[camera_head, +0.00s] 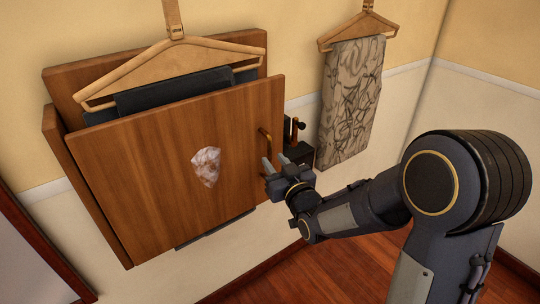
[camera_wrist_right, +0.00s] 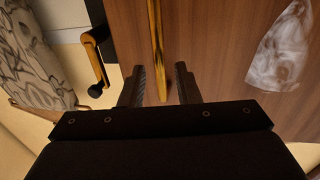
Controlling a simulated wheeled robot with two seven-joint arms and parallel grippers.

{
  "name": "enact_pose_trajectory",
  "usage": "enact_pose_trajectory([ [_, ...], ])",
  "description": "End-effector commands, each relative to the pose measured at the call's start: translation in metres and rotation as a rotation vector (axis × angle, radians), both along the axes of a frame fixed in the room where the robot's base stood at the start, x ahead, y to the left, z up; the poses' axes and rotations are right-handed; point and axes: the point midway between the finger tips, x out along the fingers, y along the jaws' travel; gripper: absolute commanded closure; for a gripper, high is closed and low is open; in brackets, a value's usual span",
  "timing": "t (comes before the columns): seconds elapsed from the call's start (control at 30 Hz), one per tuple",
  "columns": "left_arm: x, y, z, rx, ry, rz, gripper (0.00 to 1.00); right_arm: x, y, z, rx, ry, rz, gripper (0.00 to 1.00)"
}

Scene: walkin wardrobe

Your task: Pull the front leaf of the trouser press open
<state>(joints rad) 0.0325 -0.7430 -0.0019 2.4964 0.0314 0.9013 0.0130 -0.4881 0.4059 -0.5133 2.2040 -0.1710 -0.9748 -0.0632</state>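The trouser press hangs on the wall at left in the head view. Its wooden front leaf (camera_head: 120,165) stands in front of the back board (camera_head: 62,82), with a gap at the top where dark cloth (camera_head: 170,92) shows. An upright brass handle (camera_head: 268,150) is at the leaf's right edge. My right gripper (camera_head: 273,168) is at the handle's lower part. In the right wrist view, its two fingers (camera_wrist_right: 161,86) are apart, one on each side of the brass handle (camera_wrist_right: 156,40), with space visible on both sides. My left gripper is not in view.
A wooden hanger (camera_head: 180,62) hangs above the press. A patterned cloth (camera_head: 350,100) hangs on another hanger to the right. A small dark box with a lever (camera_head: 297,130) sits beside the leaf's right edge. A pale marbled patch (camera_head: 206,167) is on the leaf. Wooden floor (camera_head: 320,275) shows below.

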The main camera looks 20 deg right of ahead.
Motion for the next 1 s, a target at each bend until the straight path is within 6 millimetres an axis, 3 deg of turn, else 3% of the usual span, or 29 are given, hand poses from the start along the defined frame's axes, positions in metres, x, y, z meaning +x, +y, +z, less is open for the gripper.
enact_pose_trajectory([
  [0.23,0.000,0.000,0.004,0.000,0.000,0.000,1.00,0.033,0.005,0.000,0.000,0.002,-0.001,0.71],
  [0.6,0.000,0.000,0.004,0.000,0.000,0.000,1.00,0.040,0.006,0.000,0.002,0.002,-0.001,0.71],
  [0.83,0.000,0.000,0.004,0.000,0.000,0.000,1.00,0.039,0.006,0.000,0.002,0.002,-0.001,1.00],
  [1.0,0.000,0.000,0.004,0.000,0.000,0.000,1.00,0.039,0.006,0.000,0.002,0.002,0.000,1.00],
])
